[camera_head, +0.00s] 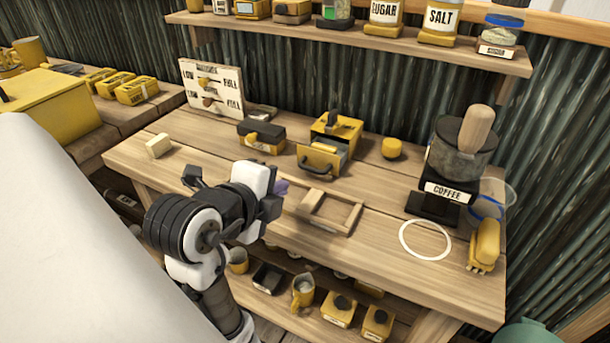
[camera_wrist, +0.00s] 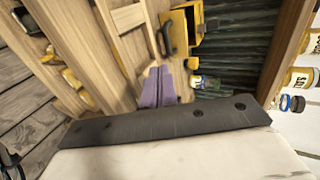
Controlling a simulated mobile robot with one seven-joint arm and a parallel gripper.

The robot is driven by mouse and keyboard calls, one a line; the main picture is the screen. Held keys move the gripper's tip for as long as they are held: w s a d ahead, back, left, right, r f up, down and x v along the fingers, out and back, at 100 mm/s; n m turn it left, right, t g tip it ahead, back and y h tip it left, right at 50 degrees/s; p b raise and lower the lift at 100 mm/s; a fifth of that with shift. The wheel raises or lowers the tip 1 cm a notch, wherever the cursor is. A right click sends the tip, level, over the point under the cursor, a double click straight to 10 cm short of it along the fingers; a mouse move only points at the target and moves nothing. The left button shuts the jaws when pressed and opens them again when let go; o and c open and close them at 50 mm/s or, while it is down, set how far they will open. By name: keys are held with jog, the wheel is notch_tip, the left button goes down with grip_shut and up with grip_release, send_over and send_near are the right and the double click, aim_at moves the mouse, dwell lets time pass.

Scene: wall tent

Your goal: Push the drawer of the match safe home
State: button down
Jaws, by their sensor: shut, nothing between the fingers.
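The match safe looks to be the yellow box (camera_head: 345,126) with a dark top opening, standing on the workbench. Its drawer (camera_head: 315,157) is pulled out toward the front and has a black handle (camera_head: 321,170). In the wrist view the drawer's black handle (camera_wrist: 166,40) and the yellow box (camera_wrist: 187,24) show at the top. My gripper (camera_head: 282,187) is to the left of and in front of the drawer, apart from it. In the wrist view its purple fingers (camera_wrist: 156,72) are together, with nothing between them and their tips below the handle.
A wooden frame (camera_head: 357,216) lies in front of the drawer. A black-and-yellow box (camera_head: 261,136) stands left of the match safe, a yellow knob-like item (camera_head: 392,148) right. A coffee grinder (camera_head: 452,165), white ring (camera_head: 402,240) and yellow tool (camera_head: 485,245) are farther right. A pale block (camera_head: 158,145) lies left.

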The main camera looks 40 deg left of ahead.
aim_at(310, 171)
jog(key=x, duration=0.3)
jog(key=p+x, duration=0.1)
jog(key=x, duration=0.2)
jog(key=r+x, duration=0.1)
jog(key=x, duration=0.3)
jog(key=shift+w+a, duration=0.1)
jog(key=shift+w, duration=0.2)
